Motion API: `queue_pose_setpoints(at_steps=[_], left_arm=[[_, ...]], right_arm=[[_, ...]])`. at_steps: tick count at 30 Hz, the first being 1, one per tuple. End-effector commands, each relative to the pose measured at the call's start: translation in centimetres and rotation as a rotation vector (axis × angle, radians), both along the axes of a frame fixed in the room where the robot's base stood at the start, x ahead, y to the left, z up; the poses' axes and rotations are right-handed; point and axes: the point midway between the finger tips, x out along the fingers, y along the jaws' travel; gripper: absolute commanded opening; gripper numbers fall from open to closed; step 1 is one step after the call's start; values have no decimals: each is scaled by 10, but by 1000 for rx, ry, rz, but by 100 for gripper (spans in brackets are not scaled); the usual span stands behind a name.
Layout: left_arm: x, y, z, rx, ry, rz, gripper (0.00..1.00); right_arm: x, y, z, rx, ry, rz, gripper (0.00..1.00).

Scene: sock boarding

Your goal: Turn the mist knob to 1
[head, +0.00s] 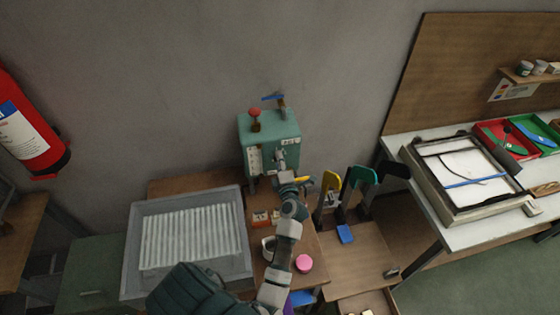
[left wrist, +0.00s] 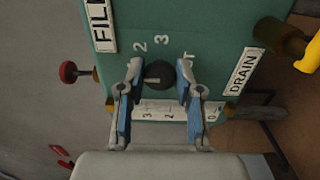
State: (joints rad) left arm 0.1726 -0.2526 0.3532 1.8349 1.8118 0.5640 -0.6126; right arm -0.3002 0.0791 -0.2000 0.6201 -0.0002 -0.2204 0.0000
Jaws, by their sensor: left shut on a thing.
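A teal machine box (head: 270,132) stands against the wall at the back of the bench. My left gripper (head: 281,163) reaches up to its front face. In the left wrist view, a round dark knob (left wrist: 158,73) is on the teal panel, and my left gripper (left wrist: 158,82) is shut on it with one finger on each side. A pale mark shows on the knob's lower left part. Digits 2 and 3 are printed above the knob; other marks beside it are partly covered by the fingers. My right gripper is not in view.
FILL (left wrist: 103,25) and DRAIN (left wrist: 244,71) labels flank the knob. A red knob (left wrist: 68,72) sticks out at left, a brass fitting with a yellow handle (left wrist: 309,57) at right. A grey ribbed tray (head: 135,250) lies left of my arm. Coloured sock boards (head: 360,177) stand at right.

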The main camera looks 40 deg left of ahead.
Motion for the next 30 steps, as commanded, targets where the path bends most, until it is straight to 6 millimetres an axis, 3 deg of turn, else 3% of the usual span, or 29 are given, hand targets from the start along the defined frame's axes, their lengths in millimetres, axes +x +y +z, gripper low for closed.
queue_pose_setpoints(at_steps=[7,8,10,11,21,30], left_arm=[[-1,0,-3,-4,5,3,0],[-1,0,-3,-4,5,3,39],[0,0,-3,-4,5,2,57],[0,0,-3,-4,5,2,59],[-3,-3,-2,-3,3,1,59],[-34,-41,-3,-4,5,2,59]], right_arm=[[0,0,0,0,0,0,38],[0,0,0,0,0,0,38],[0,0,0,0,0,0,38],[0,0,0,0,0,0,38],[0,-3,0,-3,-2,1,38],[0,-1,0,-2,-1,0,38]])
